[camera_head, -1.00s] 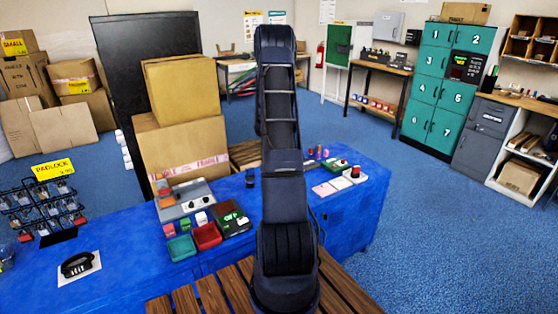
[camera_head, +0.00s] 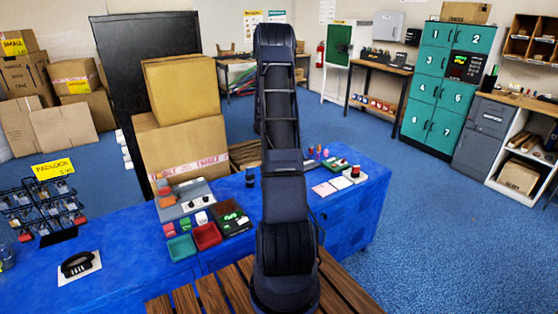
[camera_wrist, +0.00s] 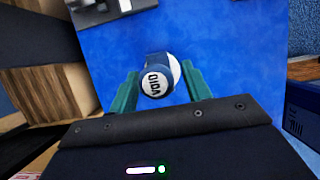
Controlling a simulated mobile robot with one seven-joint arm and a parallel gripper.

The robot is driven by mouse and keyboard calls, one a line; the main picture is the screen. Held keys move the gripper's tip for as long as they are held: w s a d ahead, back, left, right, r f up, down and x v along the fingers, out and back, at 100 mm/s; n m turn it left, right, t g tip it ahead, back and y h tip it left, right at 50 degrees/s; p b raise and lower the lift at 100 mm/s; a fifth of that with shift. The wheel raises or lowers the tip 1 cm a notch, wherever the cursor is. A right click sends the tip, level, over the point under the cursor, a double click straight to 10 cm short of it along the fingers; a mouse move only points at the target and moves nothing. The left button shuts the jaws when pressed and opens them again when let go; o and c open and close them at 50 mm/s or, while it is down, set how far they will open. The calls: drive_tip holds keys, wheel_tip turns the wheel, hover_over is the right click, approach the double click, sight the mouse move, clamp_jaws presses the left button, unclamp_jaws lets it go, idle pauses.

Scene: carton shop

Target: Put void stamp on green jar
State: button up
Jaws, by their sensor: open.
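The void stamp (camera_wrist: 156,80) shows in the wrist view with a round white end lettered VOID, upside down in the picture, and a dark blue side. It stands over the blue tabletop. My gripper (camera_wrist: 157,88) is open, with one teal finger on each side of the stamp's head. Whether either finger touches it I cannot tell. In the head view my arm covers the gripper. A small dark cylinder (camera_head: 250,177) stands just left of the arm, too small to name surely. I cannot make out a green jar in either view.
The blue table (camera_head: 125,225) holds a green tray (camera_head: 181,247), a red tray (camera_head: 207,236), a grey device (camera_head: 186,201) and a telephone (camera_head: 76,264). Large cartons (camera_head: 182,145) rise behind.

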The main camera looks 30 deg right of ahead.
drive_tip(key=v, duration=1.1)
drive_tip(key=s+a+r+m+t, duration=0.1)
drive_tip(key=s+a+r+m, duration=0.3)
drive_tip(key=s+a+r, duration=0.5)
drive_tip(key=s+a+r+m+t, duration=0.1)
drive_tip(key=s+a+r+m, duration=0.4)
drive_tip(key=a+r, duration=0.45)
drive_tip(key=s+a+r+m+t+y, duration=0.1)
drive_tip(key=s+a+r+m, duration=0.1)
drive_tip(key=s, duration=0.6)
drive_tip(key=s+a+r+m+y, duration=0.2)
drive_tip(key=s+a+m, duration=0.2)
drive_tip(key=s+a, duration=0.3)
drive_tip(key=s+a+r+m+t+y, duration=0.1)
drive_tip(key=s+a+r+m, duration=0.1)
drive_tip(key=s, duration=0.7)
drive_tip(key=shift+a+r+m+t, duration=0.3)
drive_tip(key=shift+a+r+m, duration=0.15)
drive_tip(key=shift+a, duration=0.7)
